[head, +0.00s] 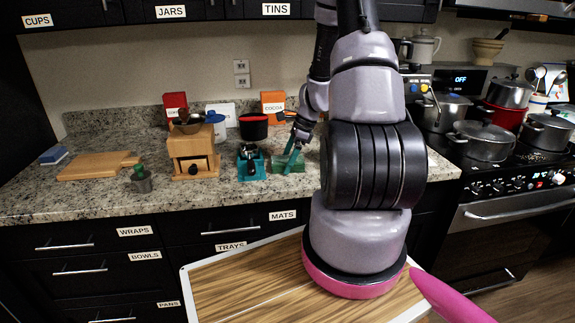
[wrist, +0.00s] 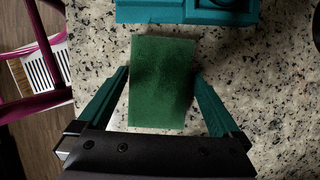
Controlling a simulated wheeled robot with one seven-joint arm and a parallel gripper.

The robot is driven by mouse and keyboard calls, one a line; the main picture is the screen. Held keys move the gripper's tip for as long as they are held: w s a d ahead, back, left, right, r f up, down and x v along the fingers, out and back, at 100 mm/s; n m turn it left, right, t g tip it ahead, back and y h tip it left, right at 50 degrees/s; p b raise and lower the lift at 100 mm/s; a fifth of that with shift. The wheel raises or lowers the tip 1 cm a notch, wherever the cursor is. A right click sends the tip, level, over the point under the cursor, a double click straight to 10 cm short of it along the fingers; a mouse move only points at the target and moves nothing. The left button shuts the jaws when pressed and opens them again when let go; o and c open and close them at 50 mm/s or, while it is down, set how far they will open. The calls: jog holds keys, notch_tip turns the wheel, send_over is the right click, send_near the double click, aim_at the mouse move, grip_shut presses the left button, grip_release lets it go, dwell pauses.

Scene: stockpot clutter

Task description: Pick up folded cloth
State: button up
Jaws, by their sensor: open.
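The folded cloth is a green rectangular pad (wrist: 162,95) lying flat on the speckled counter in the wrist view. It also shows in the head view (head: 281,163), partly covered by a teal finger. My gripper (wrist: 161,73) is open, with its two teal fingers on the left and right of the cloth. Small gaps seem to show between the fingertips and the cloth's sides. In the head view my gripper (head: 293,160) points down at the counter. Whether the fingertips touch the counter I cannot tell.
A teal-based device (head: 251,162) stands close beside the cloth; its teal base (wrist: 185,11) is at the wrist view's top. A wooden grinder (head: 193,152), metal cup (head: 141,179) and cutting board (head: 97,166) are further left. The stove with pots (head: 481,142) is right.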

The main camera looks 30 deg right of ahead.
aim_at(288, 159)
jog(key=shift+f, duration=0.2)
jog(key=c, duration=1.1)
notch_tip(288, 159, up, 10)
jog(key=shift+r, duration=0.25)
jog(key=o, duration=0.7)
jog(key=c, duration=0.5)
jog(key=shift+s, duration=0.1)
